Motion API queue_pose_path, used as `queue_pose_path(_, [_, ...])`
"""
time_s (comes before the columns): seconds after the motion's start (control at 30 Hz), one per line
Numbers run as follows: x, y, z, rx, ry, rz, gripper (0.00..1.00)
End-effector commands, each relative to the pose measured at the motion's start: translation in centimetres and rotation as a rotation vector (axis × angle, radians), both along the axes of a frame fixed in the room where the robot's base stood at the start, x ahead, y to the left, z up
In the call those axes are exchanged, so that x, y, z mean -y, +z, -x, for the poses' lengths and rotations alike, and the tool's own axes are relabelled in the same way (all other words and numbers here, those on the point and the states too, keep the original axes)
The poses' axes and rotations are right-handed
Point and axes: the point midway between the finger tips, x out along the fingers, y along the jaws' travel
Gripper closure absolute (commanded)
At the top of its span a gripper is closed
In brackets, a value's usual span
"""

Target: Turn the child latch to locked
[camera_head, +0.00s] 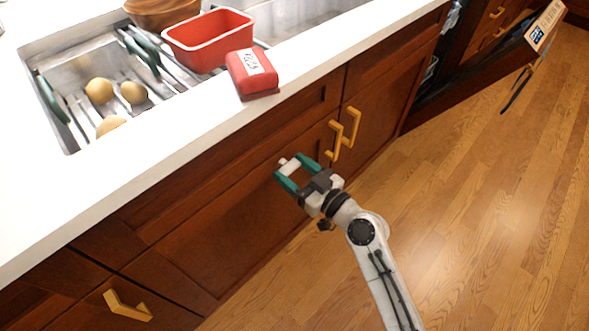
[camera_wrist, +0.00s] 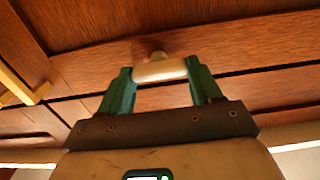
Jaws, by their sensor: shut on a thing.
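The child latch (camera_head: 291,167) is a small whitish bar on the brown cabinet front below the counter edge. In the wrist view the latch (camera_wrist: 160,71) shows as a cream bar with a round knob behind it, lying across between the fingertips. My gripper (camera_head: 289,165) has green fingers, one at each end of the bar, and is shut on the latch. In the wrist view my gripper (camera_wrist: 161,74) reaches toward the wood from below. No locked or unlocked marking is readable.
Yellow handles (camera_head: 349,127) stand on the cabinet doors right of my gripper. A red box (camera_head: 252,73) sits on the white counter (camera_head: 185,118). A sink with a red tub (camera_head: 208,42) is behind. An open dishwasher door with a label (camera_head: 545,25) is far right. The wooden floor is clear.

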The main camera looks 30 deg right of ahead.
Motion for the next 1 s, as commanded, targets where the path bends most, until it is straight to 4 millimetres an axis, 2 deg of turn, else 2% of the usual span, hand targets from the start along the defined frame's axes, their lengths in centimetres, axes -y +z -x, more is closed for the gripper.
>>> queue_pose_path(0.03, [-0.01, 0.00, 0.01, 0.000, 0.000, 0.000, 0.59])
queue_pose_path(0.1, [-0.01, 0.00, 0.01, 0.000, 0.000, 0.000, 0.66])
queue_pose_path(0.47, [0.02, -0.01, 0.00, -0.018, 0.000, -0.055, 0.67])
queue_pose_path(0.67, [0.09, -0.01, -0.03, -0.056, 0.000, -0.175, 0.67])
queue_pose_path(1.0, [0.26, -0.01, -0.08, -0.154, 0.000, -0.475, 0.67])
